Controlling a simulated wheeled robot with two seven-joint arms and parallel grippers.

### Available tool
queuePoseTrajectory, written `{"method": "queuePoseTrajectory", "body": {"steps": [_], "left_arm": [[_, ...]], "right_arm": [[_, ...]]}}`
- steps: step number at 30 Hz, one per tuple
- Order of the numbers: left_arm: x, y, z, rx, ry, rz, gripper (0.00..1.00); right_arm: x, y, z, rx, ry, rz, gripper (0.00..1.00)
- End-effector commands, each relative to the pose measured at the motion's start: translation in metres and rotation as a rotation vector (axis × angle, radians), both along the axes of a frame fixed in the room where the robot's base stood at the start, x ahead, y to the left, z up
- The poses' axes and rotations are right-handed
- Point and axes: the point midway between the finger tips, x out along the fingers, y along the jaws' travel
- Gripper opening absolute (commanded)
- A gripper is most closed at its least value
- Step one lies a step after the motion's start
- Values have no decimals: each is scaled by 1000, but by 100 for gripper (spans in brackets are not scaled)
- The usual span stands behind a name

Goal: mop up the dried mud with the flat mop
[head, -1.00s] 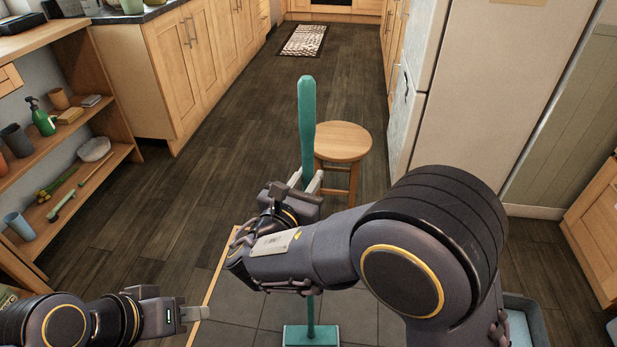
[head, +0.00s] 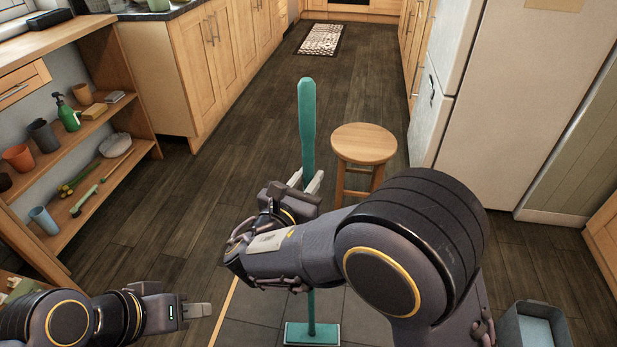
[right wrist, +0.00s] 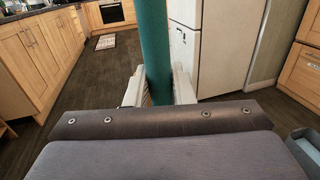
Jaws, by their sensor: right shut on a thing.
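The flat mop (head: 307,120) has a teal handle and a flat teal head. It stands about upright in front of me, its head (head: 312,334) low at the bottom of the head view, over the grey tiles. My right gripper (head: 308,184) is shut on the mop handle; the handle also shows between its fingers in the right wrist view (right wrist: 154,60). My left gripper (head: 198,311) is at the lower left, apart from the mop and empty; its fingers are seen edge-on, so its opening is unclear. I see no dried mud in these views.
A round wooden stool (head: 364,144) stands just beyond the mop. Open shelves (head: 110,185) with cups and a green spray bottle are at the left. A fridge (head: 490,110) is at the right and a grey bin (head: 535,325) at the lower right.

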Motion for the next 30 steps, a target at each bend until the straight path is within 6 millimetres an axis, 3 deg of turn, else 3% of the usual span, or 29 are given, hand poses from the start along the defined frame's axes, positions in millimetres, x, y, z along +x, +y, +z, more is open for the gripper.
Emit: {"method": "queuePoseTrajectory", "body": {"steps": [4,21,30], "left_arm": [[0,0,15,0,0,0,36],[0,0,59,0,0,0,36],[0,0,65,0,0,0,36]], "right_arm": [[0,0,23,10,-5,-2,0],[3,-4,72,3,-2,-16,0],[4,-5,79,3,-2,-19,0]]}}
